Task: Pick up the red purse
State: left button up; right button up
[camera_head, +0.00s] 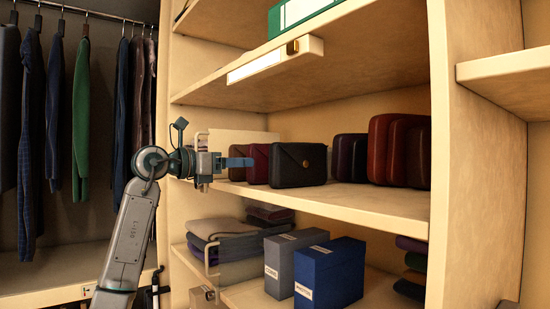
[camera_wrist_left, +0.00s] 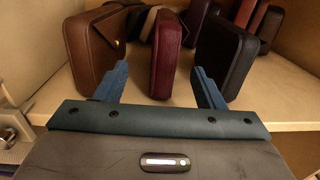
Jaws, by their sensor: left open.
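The red purse (camera_head: 259,163) is dark maroon and stands upright on the middle shelf, between a dark purse and a brown buttoned purse. In the left wrist view it stands end-on (camera_wrist_left: 172,50) in the centre. My left gripper (camera_head: 240,162) is open and comes in level from the left at purse height. In the left wrist view its blue fingers (camera_wrist_left: 160,78) are spread, one on each side of the purse's near end, with gaps showing. My right gripper is not in view.
The brown purse (camera_head: 298,165) and a black purse (camera_wrist_left: 226,55) stand close on either side. More bags (camera_head: 390,150) stand further right on the shelf (camera_head: 375,205). Another shelf is above; boxes (camera_head: 330,272) and folded clothes (camera_head: 225,232) are below. Hanging clothes (camera_head: 80,120) are left.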

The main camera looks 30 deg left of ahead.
aim_at(264, 165)
pick_arm(q)
jog(key=shift+x, duration=1.05)
jog(key=p+x, duration=0.2)
jog(key=shift+w+d+f, duration=0.15)
jog(key=shift+w+d, duration=0.1)
jog(key=shift+d, duration=0.05)
jog(key=shift+p+x, duration=0.8)
jog(key=shift+p, duration=0.2)
jog(key=shift+w+d+f, duration=0.3)
jog(key=shift+w+d, duration=0.2)
jog(key=shift+w, duration=0.2)
jog(key=shift+s+a, duration=0.15)
jog(key=c, duration=0.9)
jog(key=shift+c, duration=1.3)
jog(key=shift+r, duration=0.1)
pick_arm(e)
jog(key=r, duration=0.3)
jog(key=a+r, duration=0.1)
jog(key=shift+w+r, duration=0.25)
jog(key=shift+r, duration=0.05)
